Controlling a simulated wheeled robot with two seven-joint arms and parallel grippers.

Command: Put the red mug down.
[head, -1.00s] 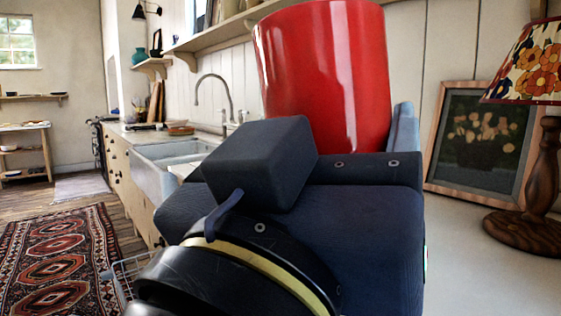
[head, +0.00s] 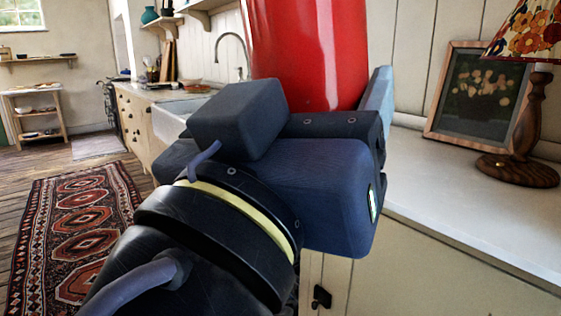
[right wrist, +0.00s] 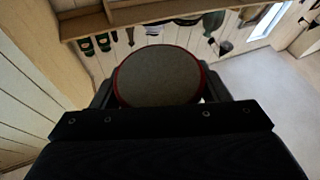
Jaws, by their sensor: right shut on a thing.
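The red mug (head: 308,55) is large and close in the head view, its upper part cut off by the top edge. In the right wrist view the mug (right wrist: 158,78) shows as a round grey-brown end with a thin red rim, between the two fingers of the gripper (right wrist: 158,95). The gripper body hides the lower part of the mug in the head view. I cannot tell the gap between mug and counter. My left gripper is not in view.
The pale counter (head: 440,205) at the right has a bare stretch in front of a framed picture (head: 480,95) and a lamp with a wooden base (head: 520,165). A sink (head: 172,118) lies behind my arm. A patterned rug (head: 75,230) covers the floor at left.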

